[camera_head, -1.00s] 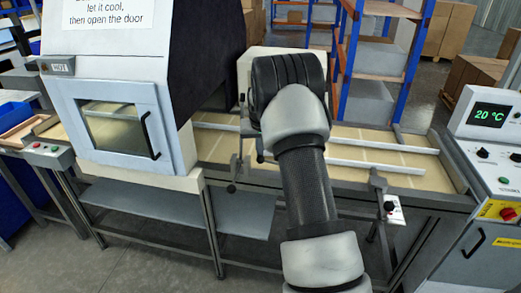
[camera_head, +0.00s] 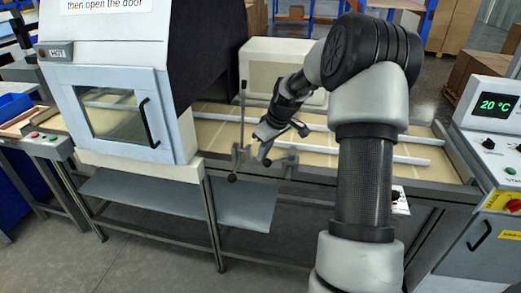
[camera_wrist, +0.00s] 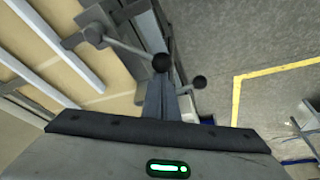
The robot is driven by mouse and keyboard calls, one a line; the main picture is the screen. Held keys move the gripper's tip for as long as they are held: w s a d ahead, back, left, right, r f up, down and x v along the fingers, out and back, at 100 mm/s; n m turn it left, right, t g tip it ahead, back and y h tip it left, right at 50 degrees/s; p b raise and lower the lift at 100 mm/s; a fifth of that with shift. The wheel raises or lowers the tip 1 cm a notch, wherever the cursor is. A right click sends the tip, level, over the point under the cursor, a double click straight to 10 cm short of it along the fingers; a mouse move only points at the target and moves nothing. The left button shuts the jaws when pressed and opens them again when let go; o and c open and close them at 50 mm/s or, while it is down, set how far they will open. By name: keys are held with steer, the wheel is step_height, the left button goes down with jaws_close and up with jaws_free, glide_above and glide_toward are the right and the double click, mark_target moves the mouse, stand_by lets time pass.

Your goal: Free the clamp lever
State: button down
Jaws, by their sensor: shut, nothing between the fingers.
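A grey metal clamp (camera_head: 243,158) sits at the front edge of the conveyor, right of the oven-like cabinet. A thin upright rod rises from it, and a lever with a dark ball knob (camera_head: 232,178) hangs at its front. In the wrist view, a lever rod ends in a black knob (camera_wrist: 160,62), and a second dark knob (camera_wrist: 199,82) shows to its right. My gripper (camera_head: 265,150) is just right of the clamp and looks shut and empty. I cannot tell whether it touches the lever. The gripper's housing hides the bottom of the wrist view.
The cabinet (camera_head: 120,110) with its closed windowed door and HOT sign stands left. A cream box (camera_head: 262,62) stands behind the conveyor. Rails (camera_head: 400,157) run along the belt. A control panel (camera_head: 495,130) reading 20 °C stands right. The floor in front is clear.

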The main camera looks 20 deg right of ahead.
mark_target(275, 161)
steer(key=shift+s+d+n+g+y, duration=0.2)
steer(key=shift+s+d+n, duration=0.1)
steer(key=shift+s+n, duration=0.5)
steer(key=shift+s+d+n+g+y, duration=0.1)
steer(key=shift+s+d+n+y, duration=0.15)
steer(key=shift+s+n, duration=0.55)
steer(key=shift+s+d+n+g+y, duration=0.15)
steer(key=shift+s+d+n, duration=0.3)
steer(key=shift+s, duration=0.55)
